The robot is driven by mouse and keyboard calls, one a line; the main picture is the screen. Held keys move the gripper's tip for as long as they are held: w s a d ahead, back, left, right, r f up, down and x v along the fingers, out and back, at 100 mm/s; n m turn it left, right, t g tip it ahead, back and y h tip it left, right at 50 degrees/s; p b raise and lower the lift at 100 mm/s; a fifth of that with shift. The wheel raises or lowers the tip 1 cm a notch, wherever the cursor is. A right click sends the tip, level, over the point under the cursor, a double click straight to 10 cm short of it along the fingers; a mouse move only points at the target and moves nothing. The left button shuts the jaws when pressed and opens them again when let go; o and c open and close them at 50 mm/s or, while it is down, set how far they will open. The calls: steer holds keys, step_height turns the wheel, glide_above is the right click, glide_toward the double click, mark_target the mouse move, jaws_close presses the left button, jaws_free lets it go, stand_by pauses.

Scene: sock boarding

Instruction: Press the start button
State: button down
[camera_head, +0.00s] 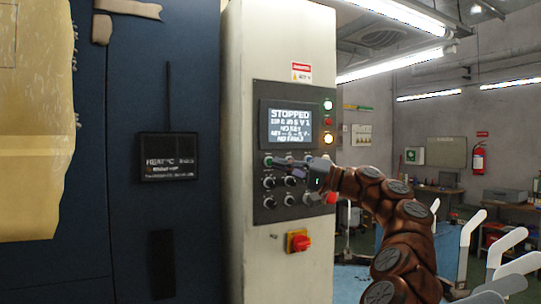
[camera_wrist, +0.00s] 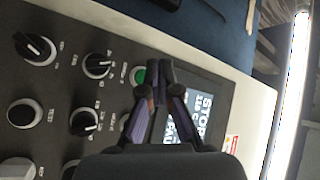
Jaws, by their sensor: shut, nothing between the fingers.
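The control panel (camera_head: 290,215) is on the front of a cream cabinet. The screen (camera_head: 290,123) reads STOPPED.
Black knobs (camera_head: 268,183) sit below the button. A red button (camera_head: 331,198) is at the panel's lower right, and a red switch on yellow (camera_head: 299,242) is lower. Lamps (camera_head: 328,122) line the screen's right side. A dark blue machine (camera_head: 165,90) stands left.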

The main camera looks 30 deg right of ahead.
steer(key=shift+w+p, duration=0.35)
steer(key=shift+w, duration=0.25)
steer(key=shift+w+d+p, duration=0.1)
steer(key=shift+w+p, duration=0.75)
steer(key=shift+p, duration=0.2)
stand_by(1.9)
steer(key=shift+s, duration=0.15)
stand_by(0.3)
steer(key=shift+s+b, duration=0.7)
steer(key=shift+b, duration=0.1)
steer(key=shift+s+a+b, duration=0.15)
steer(key=shift+s+b, duration=0.8)
steer(key=shift+s, duration=0.3)
steer(key=shift+s+a+b, duration=0.15)
steer(key=shift+s+b, duration=0.75)
steer(key=shift+s, duration=0.35)
